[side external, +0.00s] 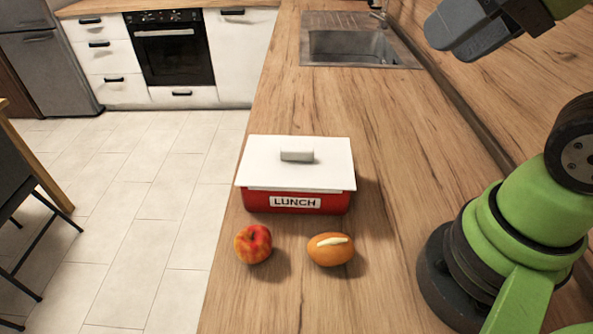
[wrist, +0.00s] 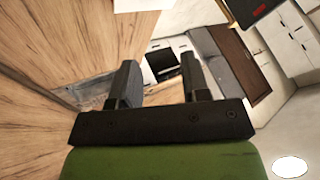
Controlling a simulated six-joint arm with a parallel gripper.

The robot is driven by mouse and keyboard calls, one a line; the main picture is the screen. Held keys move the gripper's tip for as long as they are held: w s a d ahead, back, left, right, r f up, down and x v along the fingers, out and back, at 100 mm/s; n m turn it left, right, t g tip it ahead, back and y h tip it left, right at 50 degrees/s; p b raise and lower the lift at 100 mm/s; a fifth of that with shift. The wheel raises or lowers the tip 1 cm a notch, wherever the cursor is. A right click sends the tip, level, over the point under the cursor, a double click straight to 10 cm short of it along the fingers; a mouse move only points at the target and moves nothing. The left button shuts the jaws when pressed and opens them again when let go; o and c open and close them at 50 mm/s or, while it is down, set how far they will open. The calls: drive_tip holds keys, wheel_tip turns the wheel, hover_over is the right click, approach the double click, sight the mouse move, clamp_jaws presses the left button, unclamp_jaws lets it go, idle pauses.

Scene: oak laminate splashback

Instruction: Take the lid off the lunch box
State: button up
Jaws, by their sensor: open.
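The lunch box (side external: 255,202) is red with a "LUNCH" label and stands on the wooden counter in the side view. Its white lid (side external: 265,170) lies flat on top, with a small raised light handle (side external: 297,156) at the middle. My gripper (side external: 447,37) is high at the upper right of the side view, well apart from the box. In the wrist view my gripper (wrist: 158,63) has its two fingers spread, with nothing between them. I cannot clearly make out the box in the wrist view.
A red-yellow apple (side external: 253,244) and a brown bread roll (side external: 331,250) with a pale top mark sit in front of the box. A sink (side external: 348,46) is set in the counter behind. The counter's left edge runs close beside the box. The wooden splashback rises at the right.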

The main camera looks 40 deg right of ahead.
drive_tip(key=shift+o, duration=0.4)
drive_tip(key=n+g+h, duration=0.2)
drive_tip(key=n+g, duration=0.5)
drive_tip(key=n, duration=0.6)
hover_over(292, 148)
drive_tip(key=s, duration=0.1)
drive_tip(key=f, duration=1.7)
drive_tip(key=shift+d+f, duration=0.1)
drive_tip(key=shift+d, duration=0.1)
drive_tip(key=shift+w+a+f, duration=0.1)
drive_tip(key=shift+w+f, duration=0.05)
drive_tip(key=shift+f, duration=0.85)
drive_tip(key=shift+w+a+f, duration=0.1)
drive_tip(key=shift+w+f, duration=0.05)
drive_tip(key=shift+f, duration=0.9)
drive_tip(key=shift+w+f, duration=0.15)
drive_tip(key=shift+f, duration=0.85)
clamp_jaws()
